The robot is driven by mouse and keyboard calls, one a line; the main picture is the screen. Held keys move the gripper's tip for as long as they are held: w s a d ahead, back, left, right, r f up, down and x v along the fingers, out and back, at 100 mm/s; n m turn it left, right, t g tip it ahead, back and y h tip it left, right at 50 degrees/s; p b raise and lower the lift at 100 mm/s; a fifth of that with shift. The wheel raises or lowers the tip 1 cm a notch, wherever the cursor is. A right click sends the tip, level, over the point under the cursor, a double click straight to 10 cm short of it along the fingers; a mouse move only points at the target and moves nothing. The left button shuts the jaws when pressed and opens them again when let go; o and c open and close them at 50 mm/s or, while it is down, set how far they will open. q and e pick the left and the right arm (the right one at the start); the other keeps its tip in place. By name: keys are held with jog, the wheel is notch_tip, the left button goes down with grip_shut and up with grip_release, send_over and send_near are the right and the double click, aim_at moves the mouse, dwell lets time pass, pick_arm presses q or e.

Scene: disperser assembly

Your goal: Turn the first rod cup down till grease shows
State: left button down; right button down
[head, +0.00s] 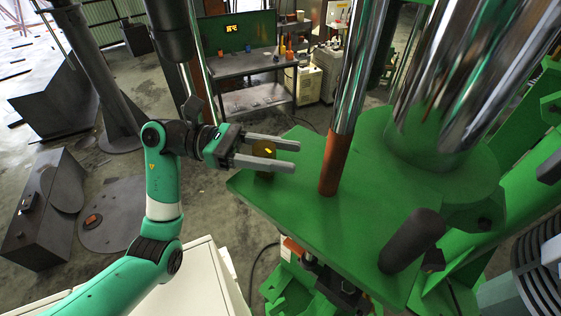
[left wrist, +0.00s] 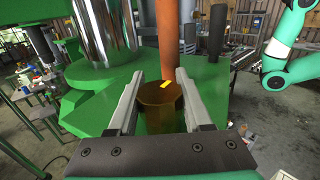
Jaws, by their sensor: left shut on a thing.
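The rod cup (head: 264,151) is a small brown-amber cup with a yellow mark on top, at the left part of the green plate. My left gripper (head: 295,156) reaches in from the left, one finger on each side of it, shut on it. In the left wrist view the cup (left wrist: 160,104) sits between the two grey fingers (left wrist: 160,74), its yellow mark facing up. No grease can be made out. My right gripper is not in view; a teal arm link of mine shows at the right of the left wrist view.
A chrome rod with an orange-brown lower end (head: 334,163) stands close beyond the fingertips. A large chrome cylinder (head: 455,85) rises behind. A dark upright post (head: 412,241) stands on the green plate (head: 300,205) near its front. A workbench (head: 245,64) stands at the back.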

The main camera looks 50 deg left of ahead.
pick_arm(q)
jog(key=m+g+b, duration=0.1)
jog(key=m+g+h+b, duration=0.1)
jog(key=g+h+b, duration=0.1)
jog(key=g, duration=0.1)
jog(key=shift+s+d+f+m, duration=0.15)
jog(key=shift+s+f+m, duration=0.1)
jog(key=shift+m, duration=0.15)
jog(key=shift+s+d+r+m+g+h+b, duration=0.1)
jog(key=shift+s+m+g+h+b, duration=0.15)
jog(key=shift+m+g+b, duration=0.7)
jog(key=shift+s+r+m+g+h+b, duration=0.2)
jog(key=shift+m+g, duration=0.45)
jog(key=shift+g, duration=1.1)
jog(key=shift+c, duration=1.6)
grip_release()
jog(key=shift+f, duration=0.1)
